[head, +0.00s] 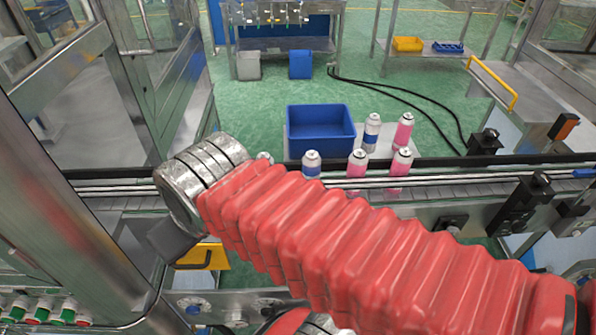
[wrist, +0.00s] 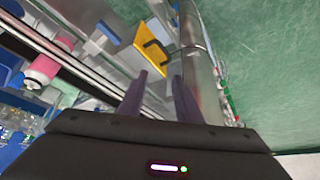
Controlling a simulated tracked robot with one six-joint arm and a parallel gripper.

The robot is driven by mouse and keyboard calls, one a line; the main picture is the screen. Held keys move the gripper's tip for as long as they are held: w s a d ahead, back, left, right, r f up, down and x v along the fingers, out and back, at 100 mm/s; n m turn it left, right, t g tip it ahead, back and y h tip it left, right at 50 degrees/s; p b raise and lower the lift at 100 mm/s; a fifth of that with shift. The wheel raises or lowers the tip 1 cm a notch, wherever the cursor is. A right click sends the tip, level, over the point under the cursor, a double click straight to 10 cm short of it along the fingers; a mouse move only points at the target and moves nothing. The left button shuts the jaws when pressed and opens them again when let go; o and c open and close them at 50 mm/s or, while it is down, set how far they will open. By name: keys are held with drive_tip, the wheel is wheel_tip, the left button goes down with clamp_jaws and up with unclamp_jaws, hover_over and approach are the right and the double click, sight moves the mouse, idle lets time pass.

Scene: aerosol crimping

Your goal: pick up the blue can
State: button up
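In the head view a white can with a blue band (head: 311,166) stands upright on the conveyor, its lower part hidden by my red-sleeved arm. A second blue-banded can (head: 372,132) stands beyond the conveyor, right of a blue bin.
Pink cans stand on the conveyor (head: 357,165) and beside the blue bin (head: 321,139); one pink can (wrist: 43,68) shows in the wrist view. The conveyor rail (head: 480,180) runs across. A metal post (head: 60,200) stands close at left. A yellow part (wrist: 143,53) lies beyond my fingers.

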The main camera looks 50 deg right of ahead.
drive_tip(key=shift+w, duration=0.3)
drive_tip(key=shift+o, duration=0.5)
drive_tip(key=shift+a, duration=0.1)
drive_tip(key=shift+o, duration=0.9)
drive_tip(key=shift+r, duration=0.1)
drive_tip(key=shift+o, duration=0.6)
drive_tip(key=shift+w+d+r, duration=0.1)
drive_tip(key=shift+d, duration=0.3)
drive_tip(key=shift+o, duration=1.2)
drive_tip(key=w+d+r+m+g+h, duration=0.1)
drive_tip(key=d+r+m, duration=0.1)
drive_tip(key=d, duration=0.4)
drive_tip(key=shift+w+d+g, duration=0.3)
drive_tip(key=shift+d, duration=0.1)
wheel_tip(320, 180, up, 4)
drive_tip(key=m+g+y, duration=0.1)
drive_tip(key=m+g, duration=0.3)
drive_tip(key=m, duration=0.2)
hover_over(313, 152)
drive_tip(key=shift+f, duration=0.2)
drive_tip(key=shift+f, duration=0.1)
